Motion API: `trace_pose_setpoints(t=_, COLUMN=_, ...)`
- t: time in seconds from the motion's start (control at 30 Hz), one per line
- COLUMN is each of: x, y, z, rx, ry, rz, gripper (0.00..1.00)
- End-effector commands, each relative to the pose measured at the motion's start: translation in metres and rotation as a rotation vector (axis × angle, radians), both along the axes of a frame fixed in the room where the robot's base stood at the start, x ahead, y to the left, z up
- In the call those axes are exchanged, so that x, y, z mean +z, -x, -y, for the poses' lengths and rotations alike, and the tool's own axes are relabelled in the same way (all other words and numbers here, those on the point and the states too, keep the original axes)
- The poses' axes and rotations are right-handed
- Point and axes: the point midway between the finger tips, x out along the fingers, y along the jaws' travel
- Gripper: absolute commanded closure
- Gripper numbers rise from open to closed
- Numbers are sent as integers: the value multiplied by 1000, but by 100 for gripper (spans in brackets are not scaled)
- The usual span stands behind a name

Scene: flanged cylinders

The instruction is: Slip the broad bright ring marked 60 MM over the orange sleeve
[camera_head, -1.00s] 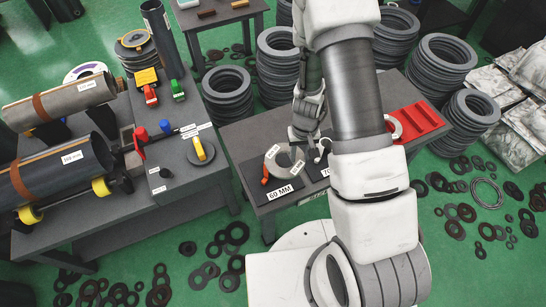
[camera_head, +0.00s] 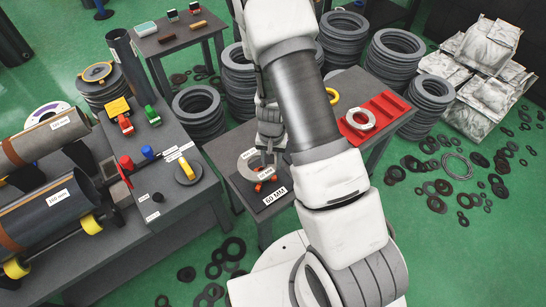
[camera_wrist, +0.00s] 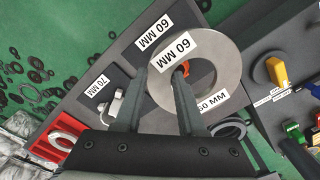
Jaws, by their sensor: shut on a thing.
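The broad bright ring (camera_wrist: 228,85), with a 60 MM label across it, appears flat over the dark mat at the front table in the wrist view. It is partly hidden by my arm in the head view (camera_head: 244,164). My gripper (camera_wrist: 160,74) is shut on the ring's wall, one finger outside the rim and one at the hole. A small orange piece (camera_wrist: 183,68) shows by the hole. I cannot tell whether the ring is lifted. Orange-brown bands circle the grey pipe (camera_head: 55,135) and the dark pipe (camera_head: 55,212) on the left bench; which is the orange sleeve is unclear.
A red tray (camera_head: 390,103) holds a light ring (camera_head: 358,120) at the table's right. A 70 MM label (camera_wrist: 98,87) lies by another pale piece. The left bench holds a yellow-handled disc (camera_head: 187,173) and coloured knobs. Stacked grey rings stand behind; loose rings litter the floor.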

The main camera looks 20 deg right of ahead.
Motion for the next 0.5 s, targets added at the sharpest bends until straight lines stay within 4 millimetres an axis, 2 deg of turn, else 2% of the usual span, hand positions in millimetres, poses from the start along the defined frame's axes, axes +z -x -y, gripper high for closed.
trace_pose_setpoints(t=0.2, x=7, y=-8, z=10, rx=-211, ry=-1, rz=3, gripper=100)
trace_pose_setpoints(t=0.5, x=8, y=-9, z=12, rx=-270, ry=-2, rz=3, gripper=100)
